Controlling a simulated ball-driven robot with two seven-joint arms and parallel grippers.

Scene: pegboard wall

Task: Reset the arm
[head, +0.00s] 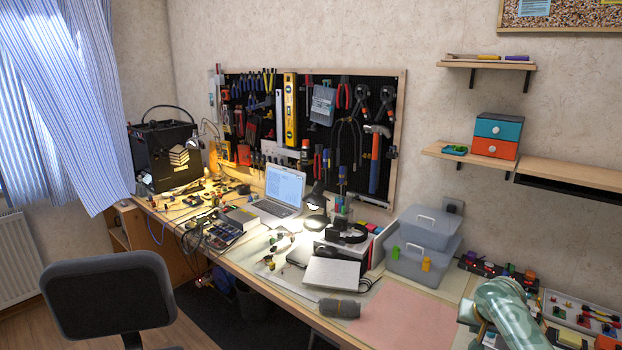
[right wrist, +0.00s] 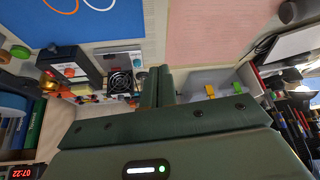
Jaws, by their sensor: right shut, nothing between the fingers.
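My right arm, pale green, enters the head view at the bottom right, over the right end of the workbench (head: 445,283). My right gripper (right wrist: 158,86) shows in the right wrist view with its two dark green fingers together and nothing between them. In the head view the arm largely hides this gripper. My left arm and left gripper are not in view.
Grey storage boxes (head: 424,234) stand just left of my right arm. A pink mat (head: 405,320) lies bare at the front. A parts tray (head: 582,315) is to the right. Shelves (head: 560,170) and a pegboard (head: 350,150) are on the wall.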

